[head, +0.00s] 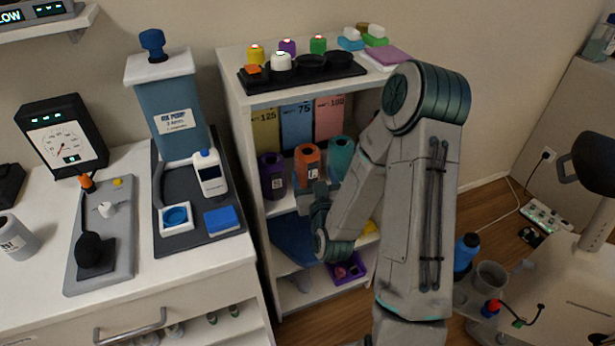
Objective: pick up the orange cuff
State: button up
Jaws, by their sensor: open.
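The orange cuff (307,158) is a rolled cylinder with a white label. It stands on the middle shelf of the white shelf unit, between a purple cuff (271,175) and a teal cuff (340,157). My gripper (311,190) is open, just below and in front of the orange cuff in the head view. It overlaps the cuff's lower part, and I cannot tell whether it touches. My arm comes in from the right and hides the right part of the shelf.
Above the cuffs hang yellow, blue and pink cards (297,124). A black tray (302,70) with several coloured caps sits on top of the unit. A purple bin (349,270) is low down. A counter (140,275) with devices stands at left.

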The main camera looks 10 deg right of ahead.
aim_at(306, 157)
jog(key=shift+w, duration=0.3)
jog(key=shift+w+p, duration=0.95)
jog(key=shift+w, duration=2.85)
jog(key=shift+c, duration=0.4)
jog(key=c, duration=0.8)
